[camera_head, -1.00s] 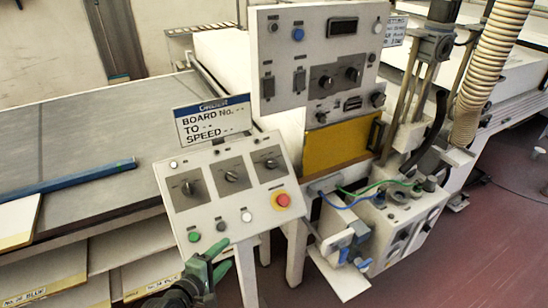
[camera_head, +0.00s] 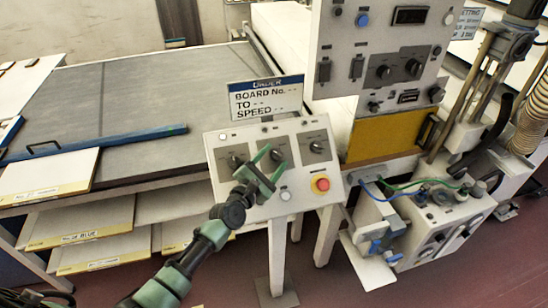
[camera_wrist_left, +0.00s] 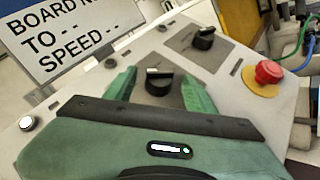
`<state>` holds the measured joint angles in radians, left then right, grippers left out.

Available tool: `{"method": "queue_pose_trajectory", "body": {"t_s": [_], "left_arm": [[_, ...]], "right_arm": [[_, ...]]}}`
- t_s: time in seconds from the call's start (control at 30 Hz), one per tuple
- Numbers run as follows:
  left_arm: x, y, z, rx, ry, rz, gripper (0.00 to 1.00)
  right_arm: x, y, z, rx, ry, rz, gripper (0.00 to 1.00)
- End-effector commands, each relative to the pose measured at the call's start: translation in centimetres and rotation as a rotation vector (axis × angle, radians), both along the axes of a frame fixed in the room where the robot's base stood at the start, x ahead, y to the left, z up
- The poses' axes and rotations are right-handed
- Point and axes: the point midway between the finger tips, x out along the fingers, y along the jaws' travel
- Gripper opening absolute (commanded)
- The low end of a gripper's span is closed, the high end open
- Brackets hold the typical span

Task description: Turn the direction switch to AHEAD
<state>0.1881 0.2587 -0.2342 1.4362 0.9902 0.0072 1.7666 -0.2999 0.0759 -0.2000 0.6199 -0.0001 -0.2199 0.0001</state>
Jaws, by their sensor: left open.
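A sloped control console (camera_head: 212,150) carries three dark rotary switches in a row, each on a grey plate. Their labels are too small to read, so I cannot tell which is the direction switch. My left gripper (camera_head: 267,158) is open over the middle of the console and hides the middle switch in the head view. In the left wrist view, that middle black knob (camera_wrist_left: 158,82) with a white pointer line shows between the open green fingers; contact cannot be told. The right knob (camera_wrist_left: 204,38) stands farther off. The right gripper is not in view.
A red emergency stop (camera_head: 320,184) on a yellow base sits at the console's lower right, near a white button (camera_head: 285,195). An order sign (camera_head: 265,98) stands behind the console. A taller control panel (camera_head: 378,60) rises at the right.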

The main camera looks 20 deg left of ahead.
Motion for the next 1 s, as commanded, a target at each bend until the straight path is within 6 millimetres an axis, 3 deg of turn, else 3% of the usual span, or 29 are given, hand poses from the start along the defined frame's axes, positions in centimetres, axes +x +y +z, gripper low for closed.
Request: {"method": "queue_pose_trajectory", "body": {"t_s": [0.33,0.5,0.53,1.0], "left_arm": [[0.48,-0.09,-0.03,0.002,0.0,0.0,0.52],[0.47,-0.11,-0.04,0.002,0.0,-0.001,0.05],[0.46,-0.1,-0.04,0.002,0.0,-0.001,0.0],[0.49,0.16,0.01,0.071,0.042,-0.077,0.0]], "right_arm": [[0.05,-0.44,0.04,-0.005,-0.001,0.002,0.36],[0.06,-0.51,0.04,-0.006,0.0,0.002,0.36],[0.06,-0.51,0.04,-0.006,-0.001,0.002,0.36],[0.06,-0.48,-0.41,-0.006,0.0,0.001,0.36]]}}
